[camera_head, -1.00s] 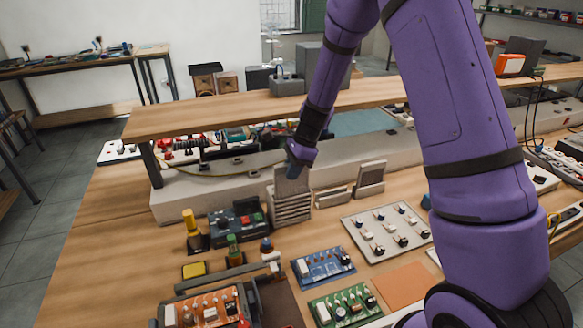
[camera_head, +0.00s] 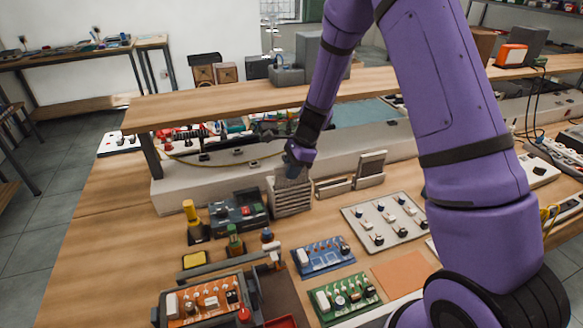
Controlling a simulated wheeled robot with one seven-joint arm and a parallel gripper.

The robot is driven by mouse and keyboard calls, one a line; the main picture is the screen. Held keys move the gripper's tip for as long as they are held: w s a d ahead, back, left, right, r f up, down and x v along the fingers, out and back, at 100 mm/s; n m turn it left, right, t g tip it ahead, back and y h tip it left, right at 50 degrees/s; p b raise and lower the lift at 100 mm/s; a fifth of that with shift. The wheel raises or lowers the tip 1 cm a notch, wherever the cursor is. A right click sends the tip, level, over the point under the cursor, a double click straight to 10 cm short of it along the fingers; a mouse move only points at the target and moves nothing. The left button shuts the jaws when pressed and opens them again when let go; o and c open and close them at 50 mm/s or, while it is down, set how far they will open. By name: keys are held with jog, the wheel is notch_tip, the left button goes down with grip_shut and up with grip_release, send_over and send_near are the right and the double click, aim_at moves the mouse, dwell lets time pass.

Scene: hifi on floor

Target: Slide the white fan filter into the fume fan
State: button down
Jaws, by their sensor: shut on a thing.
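The fume fan (camera_head: 290,203) is a small pale box with slats on its front, standing on the wooden bench near the middle of the picture. The white fan filter (camera_head: 286,181) looks like a thin light grey panel. It is upright, and its lower part seems to be inside the top of the fan, with only a short upper part showing. My gripper (camera_head: 296,171) is directly above the fan, shut on the filter's upper edge. The fingertips are small and partly hidden, and how deep the filter sits cannot be told.
A slatted panel (camera_head: 371,167) stands right of the fan, with a low pale holder (camera_head: 333,187) between. A dark box with buttons (camera_head: 238,213) is close on the left. A wooden shelf (camera_head: 220,106) runs behind. Circuit boards (camera_head: 323,256) and a switch panel (camera_head: 384,220) lie in front.

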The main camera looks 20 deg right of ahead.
jog(key=shift+f, duration=1.3)
jog(key=shift+s+f, duration=0.55)
jog(key=shift+f, duration=0.35)
jog(key=c, duration=1.3)
grip_release()
jog(key=shift+c, duration=0.6)
jog(key=shift+w+r, duration=0.25)
jog(key=shift+r, duration=0.3)
jog(key=o, duration=0.3)
jog(key=shift+w+r, duration=0.3)
jog(key=shift+r, duration=2.05)
